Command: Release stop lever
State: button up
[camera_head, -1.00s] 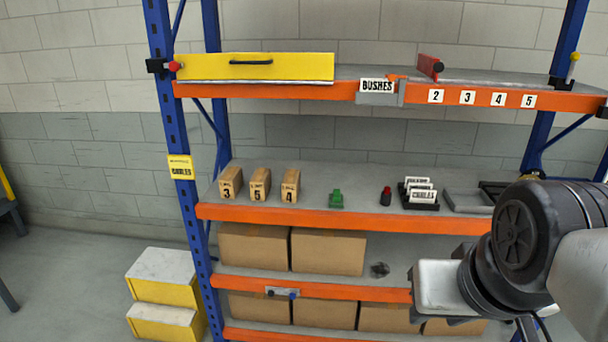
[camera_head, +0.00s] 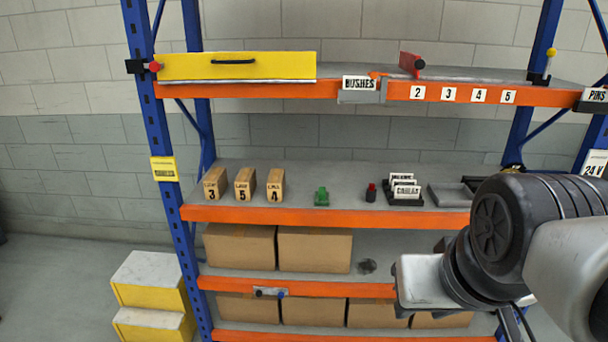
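No part carries a readable stop lever label, so I cannot tell which one it is. A red-knobbed part (camera_head: 154,66) sits in a black bracket on the left blue post, at the end of the yellow panel. A thin upright lever with a yellow knob (camera_head: 550,54) stands at the right post. A small plate with a blue knob (camera_head: 270,292) is on the lowest orange beams. My arm fills the lower right, clear of these parts; my gripper's fingers do not show.
The yellow panel (camera_head: 236,66) covers the top shelf's left part. The middle shelf holds numbered boxes (camera_head: 244,185), a green part (camera_head: 321,196), a red-black part (camera_head: 371,192) and a card rack (camera_head: 404,192). Yellow steps (camera_head: 150,285) stand left; floor beyond them is clear.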

aim_at(551, 52)
jog(key=z, duration=1.05)
